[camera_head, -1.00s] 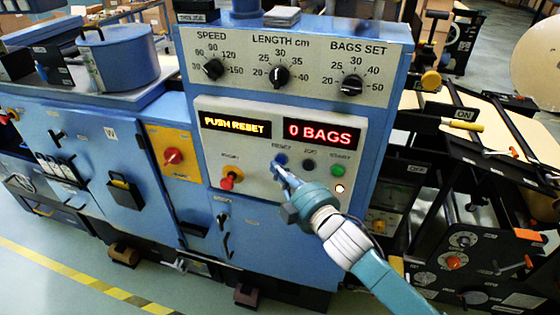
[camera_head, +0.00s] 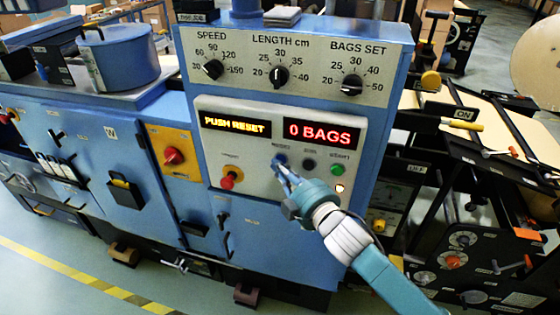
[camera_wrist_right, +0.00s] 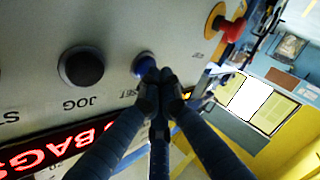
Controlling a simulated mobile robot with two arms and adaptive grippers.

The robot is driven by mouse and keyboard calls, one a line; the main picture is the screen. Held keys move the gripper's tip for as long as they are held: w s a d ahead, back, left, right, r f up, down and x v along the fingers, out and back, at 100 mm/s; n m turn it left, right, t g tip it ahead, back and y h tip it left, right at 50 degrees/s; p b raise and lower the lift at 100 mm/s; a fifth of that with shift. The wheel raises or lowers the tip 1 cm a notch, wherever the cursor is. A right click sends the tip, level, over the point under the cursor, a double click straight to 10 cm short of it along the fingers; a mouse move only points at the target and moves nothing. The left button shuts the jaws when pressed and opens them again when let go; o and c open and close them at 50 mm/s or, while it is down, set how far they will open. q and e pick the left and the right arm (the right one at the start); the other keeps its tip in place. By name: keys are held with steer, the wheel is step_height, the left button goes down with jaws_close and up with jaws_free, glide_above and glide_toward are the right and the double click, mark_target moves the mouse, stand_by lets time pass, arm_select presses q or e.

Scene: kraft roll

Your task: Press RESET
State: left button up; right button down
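The blue RESET button (camera_head: 280,159) is on the pale control panel (camera_head: 250,183), below the displays. It also shows in the right wrist view (camera_wrist_right: 145,63), right at my fingertips. My right gripper (camera_head: 280,168) is shut and empty, its fingertips together at the lower edge of the button. I cannot tell whether they touch it. The yellow display (camera_head: 235,124) reads PUSH RESET, and the red display (camera_head: 318,133) reads 0 BAGS. My left gripper is not in view.
Beside RESET are the black JOG button (camera_head: 309,165) and the green START button (camera_head: 337,170). A red stop knob (camera_head: 228,181) sticks out at the panel's left. Three dials are above. Black machine frames with rods stand at the right.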

steer(key=shift+w, duration=0.15)
stand_by(0.4)
steer(key=shift+s+a+p, duration=0.2)
steer(key=shift+s+p, duration=0.1)
steer(key=shift+s, duration=0.5)
steer(key=shift+s, duration=0.1)
steer(key=s, duration=0.1)
steer(key=s+a, duration=0.1)
steer(key=s, duration=0.1)
steer(key=s+p, duration=0.1)
steer(key=shift+s+a, duration=0.3)
stand_by(0.3)
